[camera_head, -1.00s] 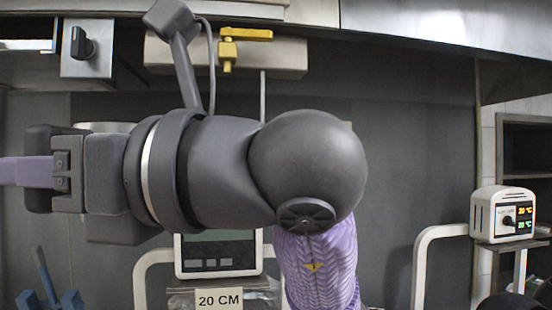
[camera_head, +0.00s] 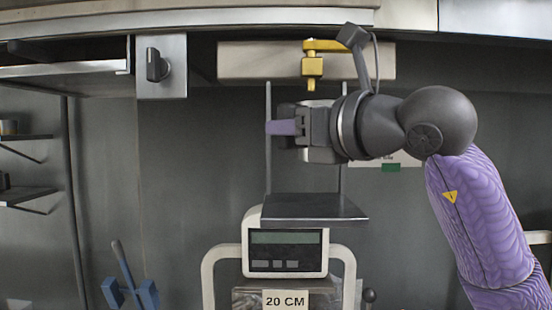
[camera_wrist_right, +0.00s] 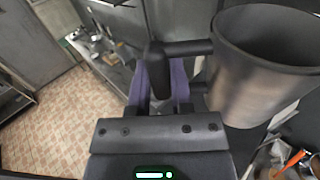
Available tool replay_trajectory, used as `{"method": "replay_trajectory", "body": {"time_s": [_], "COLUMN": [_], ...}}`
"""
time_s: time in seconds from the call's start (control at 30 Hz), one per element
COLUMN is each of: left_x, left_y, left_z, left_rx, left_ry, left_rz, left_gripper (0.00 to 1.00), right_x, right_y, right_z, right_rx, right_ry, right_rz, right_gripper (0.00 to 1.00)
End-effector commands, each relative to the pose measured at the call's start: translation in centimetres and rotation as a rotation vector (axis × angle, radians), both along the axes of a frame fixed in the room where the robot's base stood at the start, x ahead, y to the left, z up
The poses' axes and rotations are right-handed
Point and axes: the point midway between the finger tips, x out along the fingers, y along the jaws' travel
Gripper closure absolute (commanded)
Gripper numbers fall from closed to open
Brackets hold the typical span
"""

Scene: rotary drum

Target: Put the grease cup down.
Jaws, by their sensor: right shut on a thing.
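The grease cup (camera_wrist_right: 262,70) is a grey metal cup at the right of the right wrist view, its open rim toward the camera. A dark handle (camera_wrist_right: 183,47) runs from it to the left. My right gripper (camera_wrist_right: 160,85) has its purple fingers shut on the handle. In the head view, my right gripper (camera_head: 282,127) points left, above the dark plate of the scale (camera_head: 315,208), with a gap between them. There the cup is mostly hidden behind the gripper; a pale part shows above it. My left gripper is not in view.
The scale has a display and stands above a "20 CM" label (camera_head: 285,300), with white tubular rails (camera_head: 345,270) beside it. A yellow valve (camera_head: 313,65) is on the wall bar above. A blue tool (camera_head: 130,285) is at lower left. The scale plate looks empty.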

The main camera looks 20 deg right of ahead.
Motion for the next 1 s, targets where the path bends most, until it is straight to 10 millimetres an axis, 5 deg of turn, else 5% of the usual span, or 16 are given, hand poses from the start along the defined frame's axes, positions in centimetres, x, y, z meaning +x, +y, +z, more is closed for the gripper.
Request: {"method": "replay_trajectory", "body": {"time_s": [0.17, 0.53, 0.97, 1.0], "left_x": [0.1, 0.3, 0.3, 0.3], "left_y": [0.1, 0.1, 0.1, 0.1], "left_z": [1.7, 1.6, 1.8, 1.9], "left_rx": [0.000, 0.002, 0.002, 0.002], "left_ry": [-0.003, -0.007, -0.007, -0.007], "left_rz": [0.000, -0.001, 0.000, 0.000], "left_gripper": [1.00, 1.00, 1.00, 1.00], "right_x": [3.0, 2.8, 3.2, 3.2], "right_y": [-0.9, -0.8, -0.9, -0.9], "right_z": [-0.3, -6.5, -7.5, -7.4], "right_rx": [-0.001, -0.002, 0.001, 0.001], "right_ry": [0.002, 0.002, 0.000, 0.001], "right_rz": [0.000, 0.001, 0.002, 0.002], "right_gripper": [1.00, 1.00, 1.00, 0.66]}}
